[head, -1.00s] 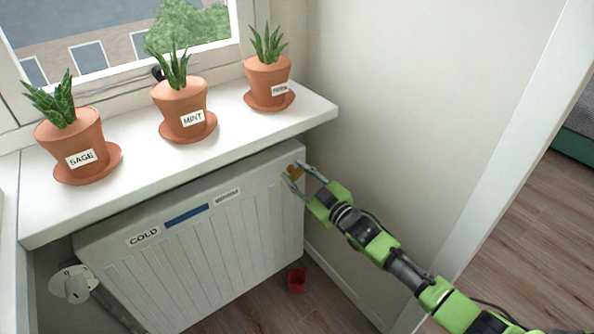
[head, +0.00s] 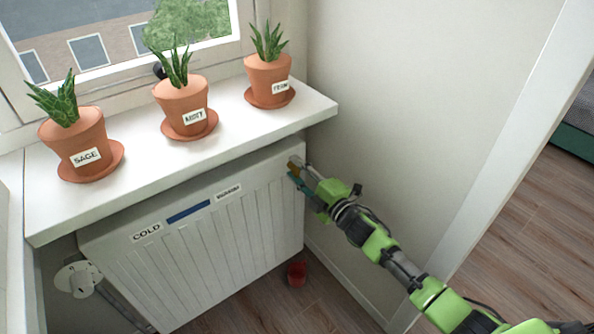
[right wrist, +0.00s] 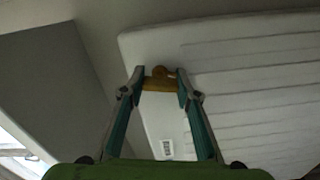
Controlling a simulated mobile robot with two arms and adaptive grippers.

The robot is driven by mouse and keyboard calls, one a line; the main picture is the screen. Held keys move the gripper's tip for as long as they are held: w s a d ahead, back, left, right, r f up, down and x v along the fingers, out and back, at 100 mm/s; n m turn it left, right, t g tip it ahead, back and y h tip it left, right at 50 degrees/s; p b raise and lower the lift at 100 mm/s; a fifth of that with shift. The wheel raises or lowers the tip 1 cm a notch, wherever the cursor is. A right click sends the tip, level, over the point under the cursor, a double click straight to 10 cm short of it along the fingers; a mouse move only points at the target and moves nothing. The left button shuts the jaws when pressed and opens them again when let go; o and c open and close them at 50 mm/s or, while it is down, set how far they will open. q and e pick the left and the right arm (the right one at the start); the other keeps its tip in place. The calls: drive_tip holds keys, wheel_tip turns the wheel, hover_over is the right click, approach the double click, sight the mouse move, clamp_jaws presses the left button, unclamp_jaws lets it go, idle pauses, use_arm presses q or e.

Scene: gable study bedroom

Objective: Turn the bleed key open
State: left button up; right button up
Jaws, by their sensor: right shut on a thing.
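The brass bleed key (head: 293,168) sits at the upper right end of the white radiator (head: 215,235). In the right wrist view the key (right wrist: 159,83) lies between my two fingertips, with a round brown knob behind it. My right gripper (head: 299,173) is shut on the key, its arm coming in from the lower right. The fingers partly hide the key in the head view. My left gripper is not in view.
The windowsill (head: 240,135) overhangs the radiator and holds three potted plants. A red cup (head: 297,273) stands on the floor below the key. A white valve knob (head: 78,279) is at the lower left. The wall is close on the right.

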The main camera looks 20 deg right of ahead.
drive_tip(key=shift+n, duration=1)
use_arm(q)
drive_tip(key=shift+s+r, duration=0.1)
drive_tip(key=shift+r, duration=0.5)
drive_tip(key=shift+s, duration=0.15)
use_arm(e)
drive_tip(key=o, duration=1.1)
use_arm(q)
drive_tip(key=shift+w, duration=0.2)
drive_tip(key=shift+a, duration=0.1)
use_arm(e)
drive_tip(key=shift+s, duration=0.1)
